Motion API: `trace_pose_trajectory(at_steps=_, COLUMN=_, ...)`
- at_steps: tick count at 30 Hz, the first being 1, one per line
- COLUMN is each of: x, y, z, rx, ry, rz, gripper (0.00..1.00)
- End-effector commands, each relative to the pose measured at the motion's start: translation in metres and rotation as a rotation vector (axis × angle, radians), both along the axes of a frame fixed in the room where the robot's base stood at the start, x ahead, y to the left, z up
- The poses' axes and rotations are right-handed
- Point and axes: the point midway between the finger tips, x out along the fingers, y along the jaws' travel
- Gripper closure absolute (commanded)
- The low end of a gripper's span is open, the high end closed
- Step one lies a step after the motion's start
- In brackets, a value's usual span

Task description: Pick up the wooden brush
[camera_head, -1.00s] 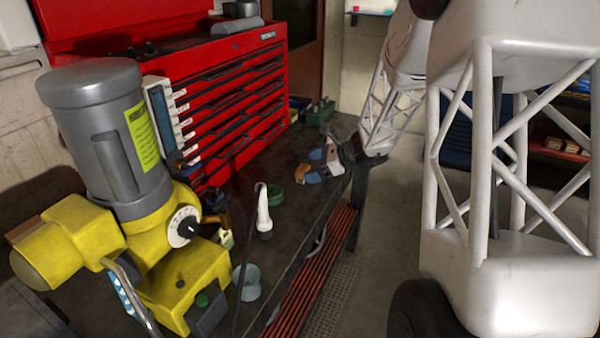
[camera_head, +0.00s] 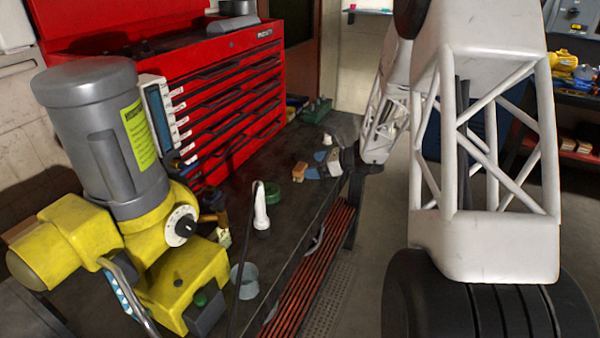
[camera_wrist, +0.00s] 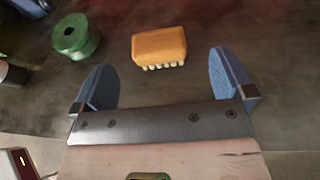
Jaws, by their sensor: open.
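The wooden brush (camera_wrist: 159,44) is a small orange-brown block with a row of pale bristles on its near edge. In the wrist view it lies on the dark bench top, just beyond and between the fingertips, with no contact visible. My gripper (camera_wrist: 161,72) has two blue fingers spread wide apart with nothing between them. In the head view the brush (camera_head: 299,170) shows small near the bench's right edge, just left of my gripper (camera_head: 317,165). Nothing hides the brush's top in the wrist view.
A green ring-shaped object (camera_wrist: 76,37) lies left of the brush. A white-handled tool (camera_head: 261,208) and a grey-blue cup (camera_head: 246,281) stand nearer. The yellow-and-grey machine (camera_head: 105,150) and red tool chest (camera_head: 215,100) border the bench (camera_head: 252,170). The bench's right edge is close.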

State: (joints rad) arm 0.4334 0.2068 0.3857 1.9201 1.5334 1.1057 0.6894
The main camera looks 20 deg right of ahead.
Motion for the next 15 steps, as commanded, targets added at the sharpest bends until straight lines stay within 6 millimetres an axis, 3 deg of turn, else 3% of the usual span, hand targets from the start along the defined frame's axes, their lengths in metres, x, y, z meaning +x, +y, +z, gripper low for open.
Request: trace_pose_trajectory(at_steps=15, x=0.007, y=0.0089, z=-0.0048, rx=0.0, ry=0.0, rz=0.0, gripper=0.0)
